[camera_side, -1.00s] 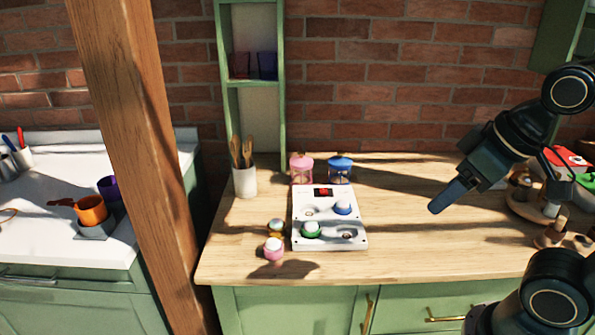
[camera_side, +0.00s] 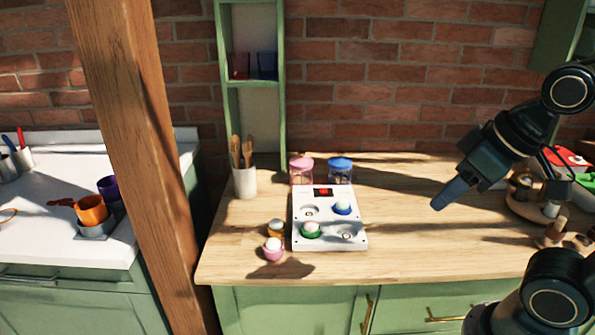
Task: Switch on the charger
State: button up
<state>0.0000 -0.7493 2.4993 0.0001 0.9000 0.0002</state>
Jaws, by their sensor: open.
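The charger appears to be the white box (camera_side: 325,221) lying flat on the wooden table. A red switch (camera_side: 323,192) sits in a dark frame at its far edge. Its top has several round recesses. A blue-based piece with a white top (camera_side: 342,207) sits in the far right one, and a green-based piece with a white top (camera_side: 311,230) in the near left one. The far left and near right recesses are empty. My gripper (camera_side: 440,204) is above the table right of the charger, apart from it and empty. The gap between its fingers is hard to see.
A pink piece (camera_side: 273,250) and an orange piece (camera_side: 276,228) stand left of the charger. Pink (camera_side: 302,170) and blue (camera_side: 340,170) lidded jars stand behind it. A utensil cup (camera_side: 244,181) is at back left, and a wooden post (camera_side: 140,160) farther left.

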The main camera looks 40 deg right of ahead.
jog(key=shift+w+r, duration=0.15)
jog(key=shift+w, duration=0.1)
jog(key=c, duration=0.7)
jog(key=shift+w+d+r, duration=0.15)
jog(key=shift+w, duration=0.15)
grip_shut()
jog(key=w+d+r+m+g+h, duration=0.1)
jog(key=w+d+m, duration=0.15)
jog(key=w, duration=0.65)
jog(key=w+d+r+m+g, duration=0.1)
jog(key=w+d+m, duration=0.15)
jog(key=w, duration=0.65)
jog(key=w+d+f+m, duration=0.1)
jog(key=w+d+f, duration=0.1)
jog(key=w, duration=0.3)
jog(key=w+d+f+m+g, duration=0.1)
jog(key=w+d+f, duration=0.2)
jog(key=w+f, duration=0.2)
jog(key=w+d+f+m+h, duration=0.1)
jog(key=w+d+f+m, duration=0.1)
jog(key=w, duration=0.5)
notch_tip(320, 180, down, 2)
jog(key=shift+d+f+g, duration=0.2)
jog(key=shift+d+g, duration=0.1)
jog(key=shift+d, duration=0.4)
